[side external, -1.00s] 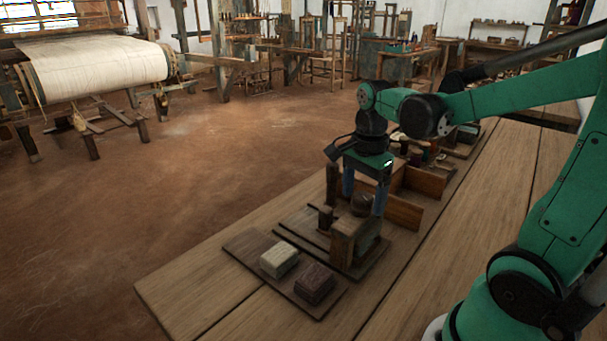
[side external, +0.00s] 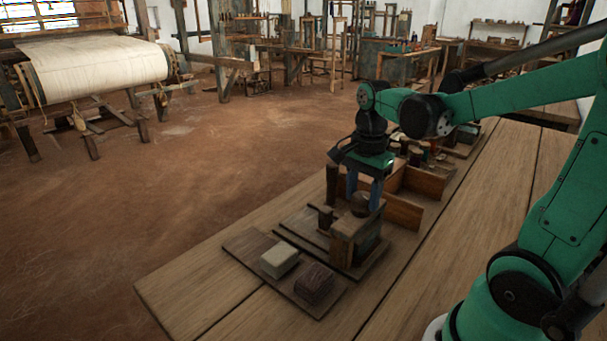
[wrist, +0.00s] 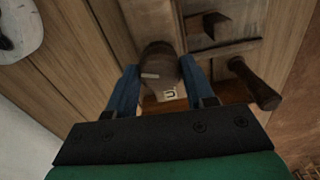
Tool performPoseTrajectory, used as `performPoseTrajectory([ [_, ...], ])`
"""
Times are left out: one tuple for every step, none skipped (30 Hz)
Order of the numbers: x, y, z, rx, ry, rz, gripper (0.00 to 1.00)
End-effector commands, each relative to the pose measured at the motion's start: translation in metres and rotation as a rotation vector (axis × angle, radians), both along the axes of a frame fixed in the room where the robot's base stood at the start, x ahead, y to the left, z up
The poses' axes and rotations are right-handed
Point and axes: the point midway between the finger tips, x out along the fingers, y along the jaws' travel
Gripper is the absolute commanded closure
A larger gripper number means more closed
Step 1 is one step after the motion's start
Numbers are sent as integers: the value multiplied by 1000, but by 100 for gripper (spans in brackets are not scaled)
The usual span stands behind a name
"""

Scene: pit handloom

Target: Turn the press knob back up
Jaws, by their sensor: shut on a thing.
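The press knob (side external: 361,204) is a dark brown round knob on top of the wooden press (side external: 346,240) on the bench. In the wrist view the knob (wrist: 159,62) shows a pale mark on its top and sits between my two blue fingers. My gripper (side external: 363,198) points down over the press and is shut on the knob, one finger on each side; the wrist view shows my gripper (wrist: 160,74) the same way. A small white label with a dark mark (wrist: 169,93) lies just beside the knob. The knob's underside is hidden.
A dark tray (side external: 240,245) in front holds a pale block (side external: 279,261) and a dark brown block (side external: 314,285). Upright dark posts stand left of the press, and wooden dividers (side external: 403,212) stand behind it. The bench (side external: 440,240) to the right is bare.

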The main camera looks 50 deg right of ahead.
Motion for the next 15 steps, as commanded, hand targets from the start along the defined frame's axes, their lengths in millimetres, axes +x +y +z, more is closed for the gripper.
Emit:
performPoseTrajectory([
  [0,0,0,1,2,33,100],
  [0,0,0,1,2,56,100],
  [0,0,0,1,2,89,100],
  [0,0,0,1,2,116,100],
  [0,0,0,1,2,143,100],
  [0,0,0,1,2,180,100],
  [0,0,0,1,2,209,100],
  [0,0,0,1,2,238,100],
  [0,0,0,1,2,276,100],
  [0,0,0,1,2,304,100],
  [0,0,0,1,2,333,100],
  [0,0,0,1,2,371,100],
  [0,0,0,1,2,399,100],
  [0,0,0,1,2,428,100],
  [0,0,0,1,1,466,100],
])
